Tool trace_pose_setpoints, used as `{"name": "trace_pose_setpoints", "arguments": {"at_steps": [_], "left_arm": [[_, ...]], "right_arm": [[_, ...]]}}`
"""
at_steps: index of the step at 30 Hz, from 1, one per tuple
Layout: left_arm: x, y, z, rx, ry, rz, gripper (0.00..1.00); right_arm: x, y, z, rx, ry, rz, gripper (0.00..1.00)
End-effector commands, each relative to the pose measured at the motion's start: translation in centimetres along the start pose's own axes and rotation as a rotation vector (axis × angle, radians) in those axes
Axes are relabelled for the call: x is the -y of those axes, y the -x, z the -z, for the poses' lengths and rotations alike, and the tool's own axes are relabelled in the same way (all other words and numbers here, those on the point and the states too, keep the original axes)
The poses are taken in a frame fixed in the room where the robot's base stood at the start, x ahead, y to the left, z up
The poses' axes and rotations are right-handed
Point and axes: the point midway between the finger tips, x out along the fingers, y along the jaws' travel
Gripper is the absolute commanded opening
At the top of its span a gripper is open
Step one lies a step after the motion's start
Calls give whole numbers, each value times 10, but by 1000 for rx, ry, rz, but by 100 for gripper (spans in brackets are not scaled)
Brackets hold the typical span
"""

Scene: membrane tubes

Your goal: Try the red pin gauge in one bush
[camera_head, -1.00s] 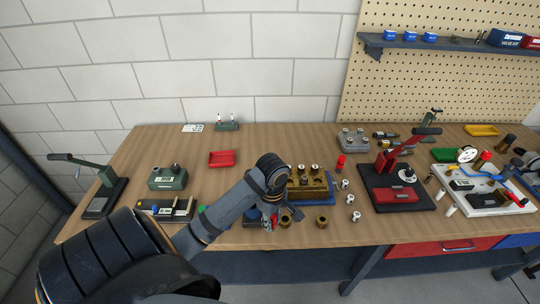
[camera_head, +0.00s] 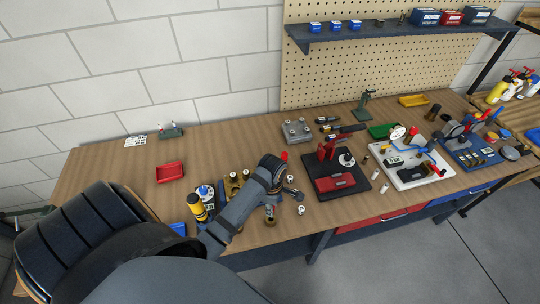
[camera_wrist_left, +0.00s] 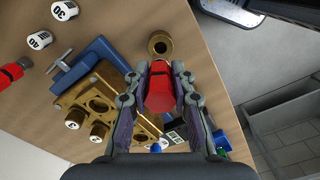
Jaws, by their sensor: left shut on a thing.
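My left gripper (camera_wrist_left: 160,88) is shut on a red block-like piece, the red pin gauge (camera_wrist_left: 160,92), seen end-on in the left wrist view. Its pin is hidden below the fingers. A brass bush (camera_wrist_left: 160,44) with a round bore stands on the wood just beyond the fingertips, apart from them as far as I can tell. A brass block (camera_wrist_left: 128,88) with several holes lies left of the gripper. In the head view the gripper (camera_head: 272,207) hangs low over the bench beside the brass block (camera_head: 232,190), partly hidden by my arm. My right gripper is not in view.
A blue clamp (camera_wrist_left: 90,55) borders the brass block. A red press (camera_head: 334,178) stands right of my gripper. A red tray (camera_head: 170,172) lies at left. The bench's front edge is close.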

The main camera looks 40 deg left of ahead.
Motion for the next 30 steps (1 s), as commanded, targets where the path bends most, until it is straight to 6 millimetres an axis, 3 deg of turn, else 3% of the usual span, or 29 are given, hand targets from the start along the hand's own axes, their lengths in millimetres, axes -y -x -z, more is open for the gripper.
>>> {"name": "trace_pose_setpoints", "arguments": {"at_steps": [6, 21, 30], "left_arm": [[0, -3, 0, 0, -1, 1, 0], [0, -40, 0, 0, -1, 0, 0], [0, -46, 0, 0, -1, 0, 0]], "right_arm": [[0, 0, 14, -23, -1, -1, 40], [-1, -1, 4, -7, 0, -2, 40], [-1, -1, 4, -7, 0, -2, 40]]}}
